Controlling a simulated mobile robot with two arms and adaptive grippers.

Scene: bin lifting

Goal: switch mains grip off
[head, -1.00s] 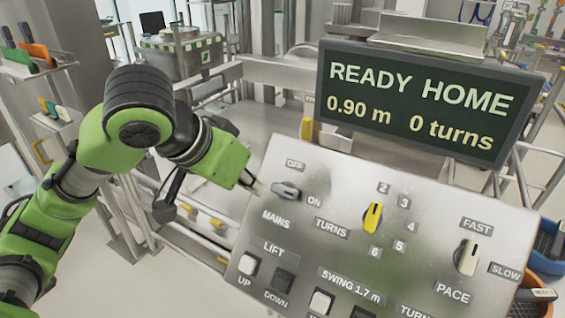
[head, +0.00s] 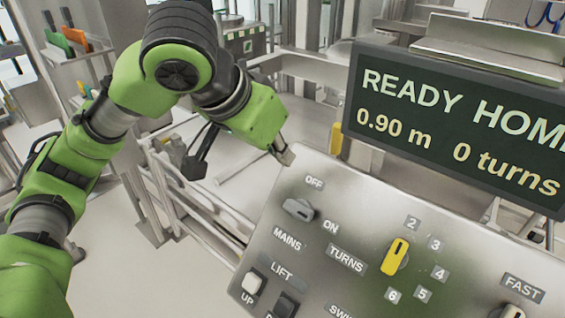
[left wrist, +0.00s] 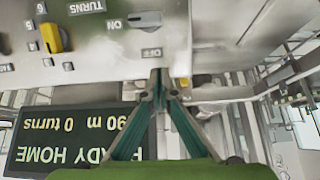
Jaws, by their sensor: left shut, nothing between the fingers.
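The grey mains knob (head: 299,209) sits on the sloping metal panel (head: 350,205), between the OFF label (head: 314,183) and the ON label (head: 331,227). Its long axis slants down to the right, roughly toward ON. My left gripper (head: 285,154) is shut and empty, just beyond the panel's top edge and above the OFF label, apart from the knob. In the left wrist view, the closed fingertips (left wrist: 159,76) are near the OFF label, and the knob (left wrist: 144,20) lies beyond it. My right gripper is out of view.
A yellow turns knob (head: 395,257) stands right of the mains knob, and a white UP button (head: 254,283) lies below. A dark display (head: 455,125) reading READY HOME rises behind the panel. Metal rails and a yellow post (head: 335,139) stand behind my gripper.

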